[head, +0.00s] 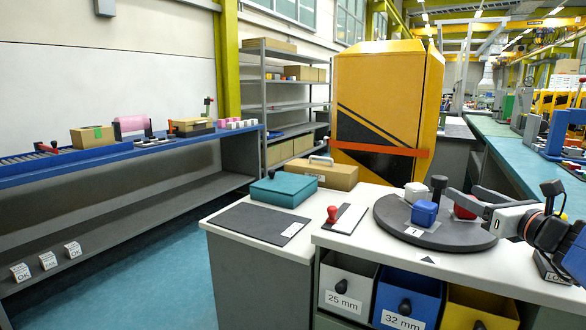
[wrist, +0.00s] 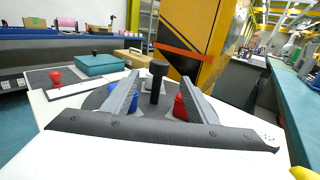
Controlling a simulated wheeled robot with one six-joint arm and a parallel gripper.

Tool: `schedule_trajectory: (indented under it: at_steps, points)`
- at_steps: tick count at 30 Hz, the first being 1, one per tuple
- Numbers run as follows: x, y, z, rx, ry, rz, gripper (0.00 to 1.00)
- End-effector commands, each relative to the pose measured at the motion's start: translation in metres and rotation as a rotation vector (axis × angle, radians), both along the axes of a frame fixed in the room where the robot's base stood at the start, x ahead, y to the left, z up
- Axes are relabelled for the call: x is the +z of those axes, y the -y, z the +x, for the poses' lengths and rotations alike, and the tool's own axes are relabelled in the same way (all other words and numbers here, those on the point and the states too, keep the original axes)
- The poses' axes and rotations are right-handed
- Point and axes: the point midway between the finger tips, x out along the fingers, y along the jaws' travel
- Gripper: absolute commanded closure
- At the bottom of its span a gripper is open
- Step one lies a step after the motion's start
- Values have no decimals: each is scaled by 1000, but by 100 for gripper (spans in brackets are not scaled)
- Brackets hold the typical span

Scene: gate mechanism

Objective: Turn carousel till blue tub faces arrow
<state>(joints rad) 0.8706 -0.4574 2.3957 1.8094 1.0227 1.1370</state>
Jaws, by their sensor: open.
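The carousel (head: 385,214) is a dark round disc on the white bench. The blue tub (head: 424,214) stands at its front, a little left of the arrow (head: 428,259), a small dark mark on the bench. A pale tub (head: 416,191) stands behind it, and a red tub (head: 465,209) is at the right, partly hidden by my gripper (head: 461,190). A black upright post (head: 438,186) rises from the disc. In the wrist view my gripper (wrist: 159,77) is open, with the post (wrist: 158,85) showing between its fingers. The blue tub (wrist: 133,102) is partly behind the left finger.
A red-knobbed stamp (head: 332,214), a teal box (head: 283,189) and a dark mat (head: 255,223) lie left of the carousel. Bins (head: 405,296) sit below the bench front. A yellow cabinet (head: 385,100) stands behind.

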Motion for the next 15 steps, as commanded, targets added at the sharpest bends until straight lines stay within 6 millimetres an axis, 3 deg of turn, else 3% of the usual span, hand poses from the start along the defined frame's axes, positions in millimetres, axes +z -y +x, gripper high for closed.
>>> schedule_trajectory:
  at_steps: [15]
  points:
    - [-1, -7, 56, 4, -1, -1, 48]
